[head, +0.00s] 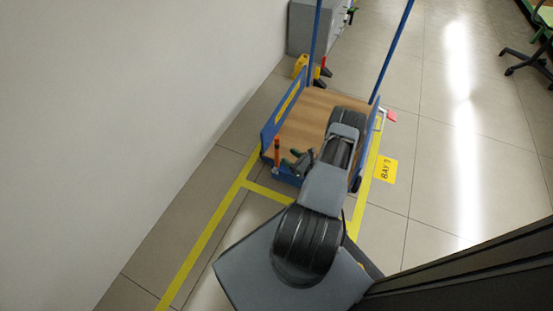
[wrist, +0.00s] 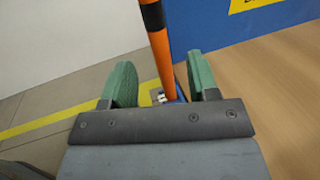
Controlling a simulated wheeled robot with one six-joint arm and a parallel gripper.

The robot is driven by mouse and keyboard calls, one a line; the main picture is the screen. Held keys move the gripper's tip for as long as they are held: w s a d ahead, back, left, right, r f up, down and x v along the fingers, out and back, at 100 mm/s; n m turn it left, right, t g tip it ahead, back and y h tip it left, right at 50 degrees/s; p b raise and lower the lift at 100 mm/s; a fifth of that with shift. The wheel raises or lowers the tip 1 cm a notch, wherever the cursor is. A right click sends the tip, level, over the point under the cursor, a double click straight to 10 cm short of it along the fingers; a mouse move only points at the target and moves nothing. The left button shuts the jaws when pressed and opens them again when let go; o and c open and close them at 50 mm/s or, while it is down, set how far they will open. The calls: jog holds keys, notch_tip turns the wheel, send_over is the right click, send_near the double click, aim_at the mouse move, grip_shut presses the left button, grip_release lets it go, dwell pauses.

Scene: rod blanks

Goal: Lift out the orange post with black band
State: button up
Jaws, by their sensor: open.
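The orange post with black band (head: 277,152) stands upright at the near left corner of a blue-framed cart in the head view. In the wrist view the orange post (wrist: 160,45) crosses between my two green fingers, closer to the right one, with its black band near the top edge. My gripper (head: 291,158) is open, just right of the post in the head view. In the wrist view my gripper (wrist: 163,80) shows clear gaps on both sides of the post; it does not grip it.
The cart's wooden deck (head: 302,112) is bare where visible, with a blue side panel (head: 269,140) at left. A white wall is to the left. Yellow floor tape (head: 208,228) surrounds the cart. A grey cabinet (head: 300,28) and a yellow object (head: 300,65) are behind.

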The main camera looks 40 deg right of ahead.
aim_at(277, 158)
jog(key=b+x, duration=0.3)
jog(key=x, duration=0.6)
jog(key=shift+a, duration=0.15)
jog(key=shift+r, duration=0.1)
jog(key=shift+c, duration=0.3)
jog(key=c, duration=0.8)
